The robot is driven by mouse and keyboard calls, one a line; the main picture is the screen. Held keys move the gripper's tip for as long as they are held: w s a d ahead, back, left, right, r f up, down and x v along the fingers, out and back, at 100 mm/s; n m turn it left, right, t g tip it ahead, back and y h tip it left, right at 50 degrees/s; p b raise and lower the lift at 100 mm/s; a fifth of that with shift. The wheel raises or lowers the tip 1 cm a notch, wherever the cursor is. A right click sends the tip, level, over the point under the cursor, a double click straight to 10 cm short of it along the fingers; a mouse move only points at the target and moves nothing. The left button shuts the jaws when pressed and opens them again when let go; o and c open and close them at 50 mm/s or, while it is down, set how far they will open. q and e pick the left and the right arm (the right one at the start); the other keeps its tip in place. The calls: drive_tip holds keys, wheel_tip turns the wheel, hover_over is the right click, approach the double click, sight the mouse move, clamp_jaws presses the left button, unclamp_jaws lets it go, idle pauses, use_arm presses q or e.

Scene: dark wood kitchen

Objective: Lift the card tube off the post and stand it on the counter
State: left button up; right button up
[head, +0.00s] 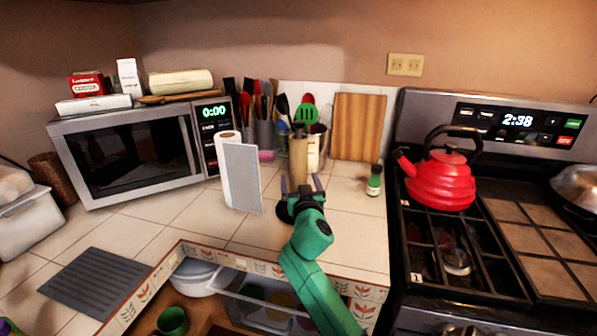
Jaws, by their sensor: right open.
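The card tube (299,162) is a brown upright cylinder on the tiled counter, in front of the utensil holders. The dark tip of the post (298,127) shows above its top; the rest of the post is hidden. My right gripper (302,184) is open, its two purple fingers spread in front of the tube's lower part. From this view I cannot tell whether the fingers reach around the tube or touch it. A small purple and green piece at the bottom left corner looks like part of my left gripper (8,327); its jaws cannot be made out.
A grey-white panel (242,178) and a paper roll (222,140) stand left of the tube. A small green bottle (374,181) stands right, near the stove with a red kettle (440,182). Free tiles (349,225) lie right of my gripper. An open drawer (262,311) is below.

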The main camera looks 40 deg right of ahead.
drive_tip(key=shift+r+x, duration=0.2)
drive_tip(key=shift+x, duration=0.65)
drive_tip(key=shift+w+d+f, duration=0.2)
drive_tip(key=shift+w+d, duration=0.05)
drive_tip(key=shift+w, duration=0.15)
drive_tip(key=c, duration=1.4)
